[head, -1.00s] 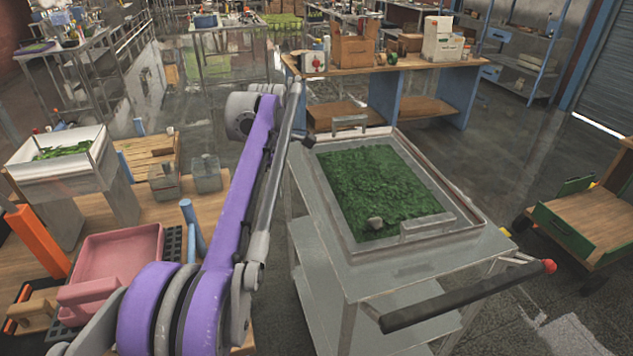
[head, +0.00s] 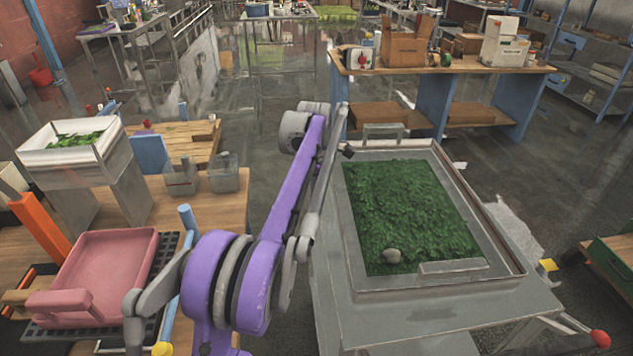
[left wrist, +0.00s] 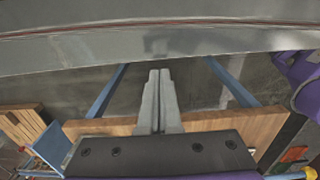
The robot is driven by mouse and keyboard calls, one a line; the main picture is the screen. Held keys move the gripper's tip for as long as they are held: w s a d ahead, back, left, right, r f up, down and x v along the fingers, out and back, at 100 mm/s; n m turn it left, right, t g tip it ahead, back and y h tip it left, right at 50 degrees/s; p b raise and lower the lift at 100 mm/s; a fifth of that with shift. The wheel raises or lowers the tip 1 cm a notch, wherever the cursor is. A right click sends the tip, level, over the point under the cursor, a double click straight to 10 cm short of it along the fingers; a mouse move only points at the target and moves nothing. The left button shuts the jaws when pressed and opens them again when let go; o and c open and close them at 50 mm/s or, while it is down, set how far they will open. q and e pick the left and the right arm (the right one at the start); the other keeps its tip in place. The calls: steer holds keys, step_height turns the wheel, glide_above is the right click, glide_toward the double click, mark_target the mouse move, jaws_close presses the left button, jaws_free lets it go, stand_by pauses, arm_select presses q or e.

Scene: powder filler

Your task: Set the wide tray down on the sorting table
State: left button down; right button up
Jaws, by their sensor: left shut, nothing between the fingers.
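A wide grey metal tray (head: 512,262) with a raised handle at its far and near ends lies flat on a grey steel table or cart (head: 350,320). It holds a bed of green leaves (head: 410,210) with a small pale lump near the front. My left arm, purple and grey, stands to the left of the tray in the head view; its gripper is hidden there. In the left wrist view my left gripper (left wrist: 160,72) is shut and empty, close to a grey metal edge (left wrist: 150,45). I cannot tell whether they touch. My right gripper is not in view.
A pink tray (head: 110,262) and a white bin (head: 70,150) with leaves stand on the wooden bench at left. A wooden bench (head: 440,66) with boxes stands behind. A red-tipped handle (head: 598,339) juts out at lower right. Open floor lies between the benches.

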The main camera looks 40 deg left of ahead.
mark_target(377, 200)
arm_select(q)
steer(key=w, duration=0.1)
steer(key=w+d+f, duration=0.1)
steer(key=w+d, duration=0.1)
steer(key=shift+w+d+f, duration=0.2)
steer(key=shift+d+f, duration=0.05)
steer(key=shift+f, duration=0.15)
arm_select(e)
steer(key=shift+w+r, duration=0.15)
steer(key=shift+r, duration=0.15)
arm_select(q)
steer(key=w+d+p, duration=0.1)
steer(key=w+d, duration=0.1)
steer(key=w, duration=0.1)
steer(key=w+d+p, duration=0.1)
steer(key=w+d, duration=0.2)
steer(key=w+d+p, duration=0.2)
steer(key=w, duration=0.1)
steer(key=shift+w+d+r, duration=0.15)
steer(key=shift+w+d, duration=0.4)
steer(key=shift+w, duration=0.05)
steer(key=shift+s+f, duration=0.15)
steer(key=shift+f, duration=0.05)
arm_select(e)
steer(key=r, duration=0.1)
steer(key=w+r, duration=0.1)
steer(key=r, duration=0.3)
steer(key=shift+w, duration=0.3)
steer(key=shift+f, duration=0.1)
